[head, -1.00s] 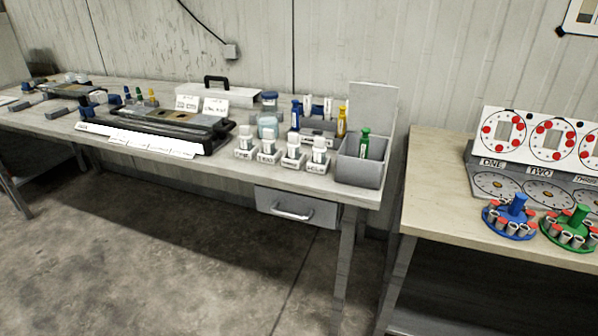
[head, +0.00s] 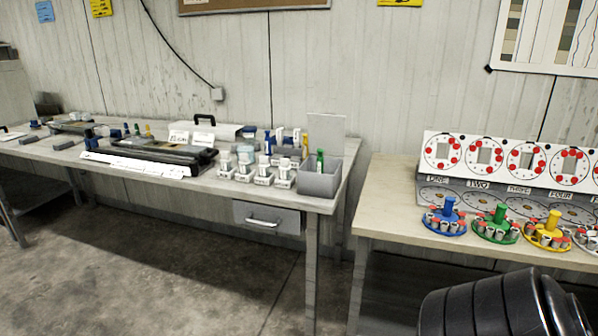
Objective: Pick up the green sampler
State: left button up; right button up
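Two green things could be the green sampler; I cannot tell which. On the right table, a round green carousel (head: 497,227) with an upright post carries several small red and white cylinders. It stands between a blue carousel (head: 445,219) and a yellow carousel (head: 551,233). On the left bench, a small green-topped bottle or tool (head: 320,160) stands upright in a grey open bin (head: 318,184) at the bench's right end. Neither of my grippers is in view. A black ribbed part, probably of my arm, shows at the lower right.
A white board with red-dotted dials (head: 483,155) stands behind the carousels. White-capped jars in holders (head: 264,168) stand left of the grey bin. A gap separates the left bench (head: 150,185) from the right table (head: 385,200). The floor in front is clear.

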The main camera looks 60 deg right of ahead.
aim_at(320, 162)
jog(key=z, duration=0.3)
jog(key=i, duration=1.65)
jog(key=z, duration=0.9)
